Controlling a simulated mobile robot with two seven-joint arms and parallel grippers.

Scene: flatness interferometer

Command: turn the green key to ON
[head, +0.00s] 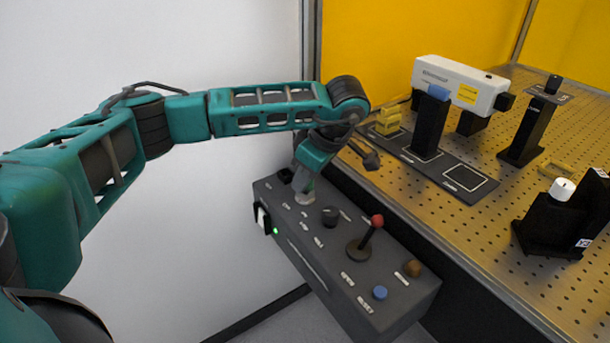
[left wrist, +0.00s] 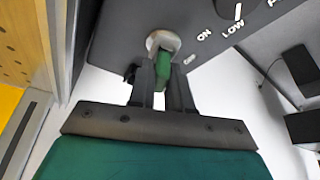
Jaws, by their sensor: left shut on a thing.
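The green key (left wrist: 163,67) is in the left wrist view, standing in a round pale collar (left wrist: 160,40) on the dark control box (head: 340,262). My left gripper (left wrist: 164,78) is shut on the key, with one finger on either side of it. An "ON" label (left wrist: 204,36) is printed to the right of the collar, and a smaller label, too blurred to read, lies below it. In the head view my left gripper (head: 304,188) reaches down to the box's far left end, and the key is hidden behind it. My right gripper is not in view.
The box also carries a dark knob (head: 330,215), a red-tipped lever (head: 376,221), a blue button (head: 380,292), a brown knob (head: 412,268) and a lit green lamp (head: 276,231). A perforated optical table (head: 480,240) with a white laser unit (head: 455,82) stands to the right.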

